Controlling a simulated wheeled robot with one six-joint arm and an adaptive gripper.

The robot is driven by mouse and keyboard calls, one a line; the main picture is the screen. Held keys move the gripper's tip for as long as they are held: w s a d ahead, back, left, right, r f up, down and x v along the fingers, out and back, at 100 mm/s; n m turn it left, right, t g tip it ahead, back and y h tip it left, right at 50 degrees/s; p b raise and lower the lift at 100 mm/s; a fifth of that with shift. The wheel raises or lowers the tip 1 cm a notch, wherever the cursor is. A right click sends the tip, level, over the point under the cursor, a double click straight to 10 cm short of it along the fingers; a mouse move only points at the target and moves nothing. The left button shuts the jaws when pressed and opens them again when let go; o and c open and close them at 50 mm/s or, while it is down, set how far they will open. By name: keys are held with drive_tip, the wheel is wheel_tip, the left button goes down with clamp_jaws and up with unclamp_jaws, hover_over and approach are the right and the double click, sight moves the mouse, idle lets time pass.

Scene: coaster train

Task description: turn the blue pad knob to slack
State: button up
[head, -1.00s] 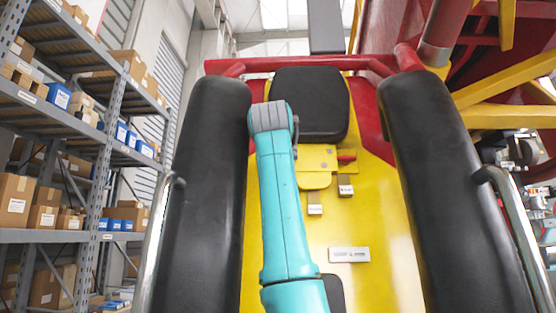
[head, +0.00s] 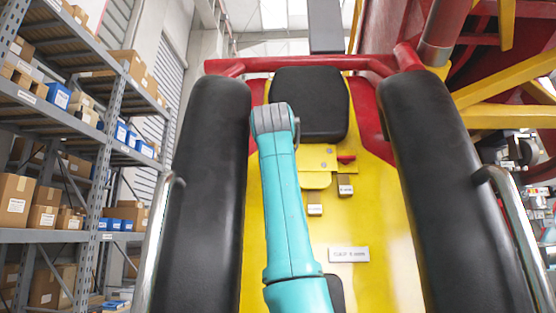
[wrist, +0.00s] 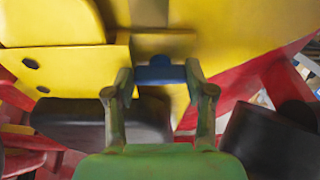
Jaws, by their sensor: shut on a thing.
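The blue pad knob (wrist: 160,73) shows in the wrist view, in front of a yellow panel. My gripper (wrist: 160,78) has one finger on each side of it and is shut on it. Part of the knob is hidden between the fingertips, and I cannot read its setting. In the head view, my turquoise arm reaches up the yellow seat back (head: 380,215), and the gripper and the knob are hidden behind it.
Black padded restraints (head: 212,200) and (head: 430,190) stand on both sides of the arm. A black headrest (head: 318,100) is above. A yellow bracket with a red part (head: 346,158) and small label plates are right of the arm. Shelves with boxes (head: 50,130) are far left.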

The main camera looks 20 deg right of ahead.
drive_tip(key=n+y, duration=0.1)
drive_tip(key=n, duration=0.2)
drive_tip(key=n+y, duration=0.1)
drive_tip(key=n, duration=0.3)
drive_tip(key=shift+d+n, duration=0.1)
drive_tip(key=shift+n, duration=0.2)
drive_tip(key=n+y, duration=0.1)
drive_tip(key=n, duration=0.3)
drive_tip(key=shift+r+n+g, duration=0.1)
drive_tip(key=shift+n+g, duration=0.3)
drive_tip(key=shift+n, duration=1.4)
drive_tip(key=shift+y, duration=0.4)
drive_tip(key=o, duration=0.9)
